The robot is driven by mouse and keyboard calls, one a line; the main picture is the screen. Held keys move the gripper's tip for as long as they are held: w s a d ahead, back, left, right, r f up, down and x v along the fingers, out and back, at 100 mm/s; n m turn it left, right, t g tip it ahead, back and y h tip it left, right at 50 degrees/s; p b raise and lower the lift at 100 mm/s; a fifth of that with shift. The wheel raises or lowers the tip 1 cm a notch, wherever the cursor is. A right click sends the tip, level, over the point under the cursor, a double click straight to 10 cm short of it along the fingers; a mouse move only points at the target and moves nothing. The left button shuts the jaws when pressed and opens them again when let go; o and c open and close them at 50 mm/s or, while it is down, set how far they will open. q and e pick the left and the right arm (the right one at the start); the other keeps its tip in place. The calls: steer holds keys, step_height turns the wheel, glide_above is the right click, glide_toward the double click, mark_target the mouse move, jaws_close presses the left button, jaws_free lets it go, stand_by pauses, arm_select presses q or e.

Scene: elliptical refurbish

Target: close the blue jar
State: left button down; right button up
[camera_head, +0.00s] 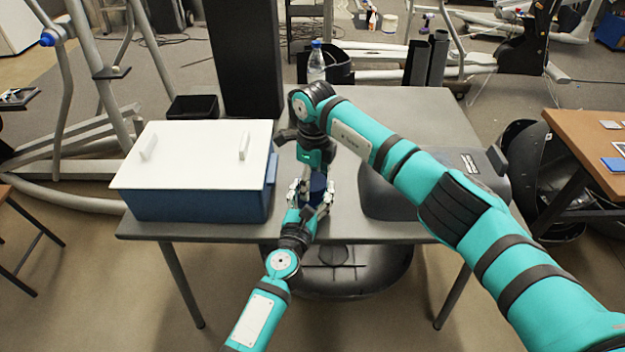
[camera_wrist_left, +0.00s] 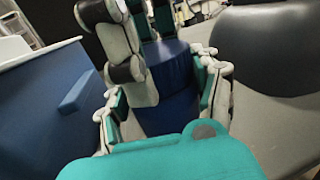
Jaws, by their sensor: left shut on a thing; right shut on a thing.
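The blue jar (camera_head: 318,186) stands near the front edge of the grey table, mostly hidden by my grippers. In the left wrist view its body (camera_wrist_left: 172,115) is dark blue, with a blue lid (camera_wrist_left: 170,64) at the top. My left gripper (camera_head: 315,197) comes from the front, its fingers shut around the jar's body. My right gripper (camera_head: 316,176) points down from above and is shut on the lid. Its light-coloured fingers cover part of the lid in the left wrist view. Whether the lid sits fully down on the jar cannot be told.
A blue box with a white lid (camera_head: 193,155) stands close on the left of the grippers. A dark grey rounded case (camera_head: 392,200) lies close on the right. A water bottle (camera_head: 316,62) and a black bin (camera_head: 193,107) are behind. The table's front edge (camera_head: 225,233) is near.

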arm_select(q)
steer(key=shift+r, duration=0.1)
arm_select(e)
steer(key=shift+m, duration=1.2)
steer(key=o, duration=1.3)
steer(key=shift+r, duration=2.3)
